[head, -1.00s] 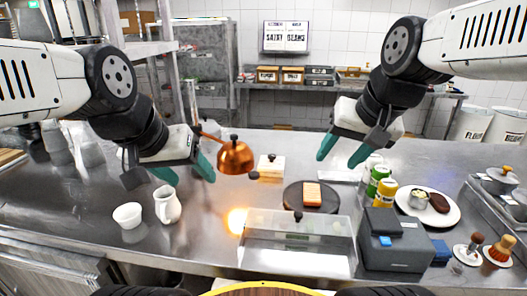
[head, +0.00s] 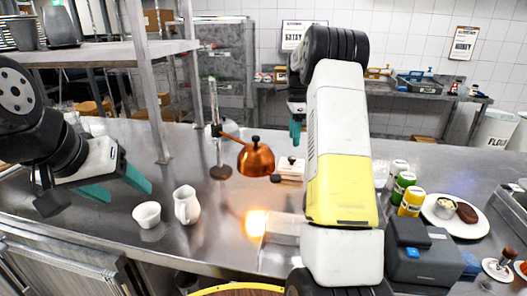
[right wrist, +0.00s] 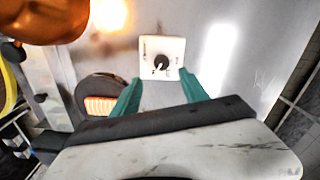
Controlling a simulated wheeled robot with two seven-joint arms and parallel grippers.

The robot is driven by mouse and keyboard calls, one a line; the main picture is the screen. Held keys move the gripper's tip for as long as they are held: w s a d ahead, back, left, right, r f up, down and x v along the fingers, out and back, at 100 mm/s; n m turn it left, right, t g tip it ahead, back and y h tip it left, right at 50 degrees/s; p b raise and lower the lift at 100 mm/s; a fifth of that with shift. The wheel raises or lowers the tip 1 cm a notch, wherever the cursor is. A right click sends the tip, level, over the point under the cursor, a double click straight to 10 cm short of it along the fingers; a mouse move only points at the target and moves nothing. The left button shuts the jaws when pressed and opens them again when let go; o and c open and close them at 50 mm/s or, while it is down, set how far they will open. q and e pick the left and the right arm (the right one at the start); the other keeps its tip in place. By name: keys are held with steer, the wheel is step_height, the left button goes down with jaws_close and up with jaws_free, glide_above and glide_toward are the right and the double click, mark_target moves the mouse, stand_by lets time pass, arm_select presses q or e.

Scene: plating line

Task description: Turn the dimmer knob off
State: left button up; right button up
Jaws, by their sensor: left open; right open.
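In the right wrist view the knob (right wrist: 161,62) sits on the white dimmer plate (right wrist: 174,46). My right gripper (right wrist: 157,84) is open there, its teal fingers near the plate's lower corners with the knob just beyond them, apparently not gripped. In the head view my right gripper (head: 296,131) is partly hidden by my arm. The copper lamp (head: 256,159) casts a warm glow. My left gripper (head: 117,186) is open and empty at the left.
A white pitcher (head: 187,205) and a white bowl (head: 147,214) stand front left. Bottles, a plate (head: 437,218) and a grey box (head: 428,262) stand at right. My right arm hides the middle.

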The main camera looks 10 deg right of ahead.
mark_target(292, 158)
steer(key=shift+w+f, duration=0.25)
steer(key=shift+f, duration=0.45)
step_height(292, 158, down, 7)
steer(key=shift+r, duration=0.1)
jaws_close()
